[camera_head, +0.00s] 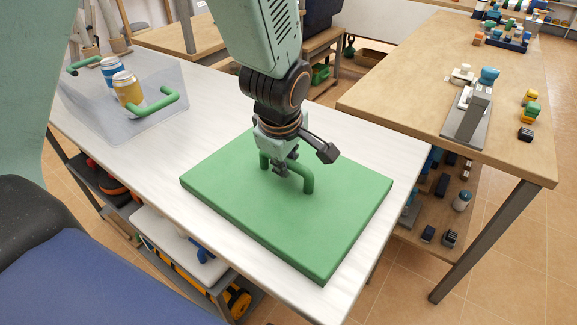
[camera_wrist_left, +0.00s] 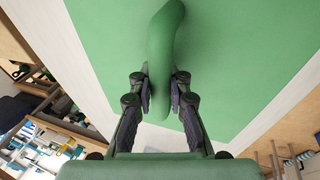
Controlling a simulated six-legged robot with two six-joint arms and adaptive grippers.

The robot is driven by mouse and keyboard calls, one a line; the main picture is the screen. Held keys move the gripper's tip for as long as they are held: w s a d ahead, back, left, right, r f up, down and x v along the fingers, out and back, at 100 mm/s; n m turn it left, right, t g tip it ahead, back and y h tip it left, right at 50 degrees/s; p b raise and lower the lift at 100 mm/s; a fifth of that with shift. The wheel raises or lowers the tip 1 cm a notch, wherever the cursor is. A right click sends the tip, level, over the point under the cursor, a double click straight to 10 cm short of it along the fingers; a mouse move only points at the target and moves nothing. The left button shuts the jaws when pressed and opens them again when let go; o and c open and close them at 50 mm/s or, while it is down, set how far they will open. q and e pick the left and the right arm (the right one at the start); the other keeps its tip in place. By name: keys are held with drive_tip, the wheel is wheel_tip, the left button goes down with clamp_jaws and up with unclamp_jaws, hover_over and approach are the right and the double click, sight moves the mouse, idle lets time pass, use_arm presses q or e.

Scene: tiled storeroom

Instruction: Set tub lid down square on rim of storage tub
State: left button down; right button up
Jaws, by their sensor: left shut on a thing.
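The green tub lid (camera_head: 230,195) is a flat square slab with an arched handle (camera_head: 308,180). It lies flat on or just above the white table (camera_head: 190,180); I cannot tell whether there is a small gap. My left gripper (camera_head: 284,164) is shut on the handle from above. In the left wrist view, its fingers (camera_wrist_left: 161,92) sit on both sides of the handle (camera_wrist_left: 163,45), over the lid (camera_wrist_left: 240,50). The storage tub (camera_head: 160,124), clear with green side handles, stands at the table's left end, open and apart from the lid. My right gripper is out of view.
In the tub stand a blue can (camera_head: 112,68) and a yellow can (camera_head: 127,92). Bare tabletop lies between tub and lid. A wooden table (camera_head: 420,90) at the right holds a grey device (camera_head: 468,112) and small blocks. Shelves below the white table hold several items.

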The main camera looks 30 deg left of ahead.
use_arm(q)
wheel_tip(320, 180, up, 11)
drive_tip(key=p, duration=0.4)
drive_tip(key=shift+f, duration=0.1)
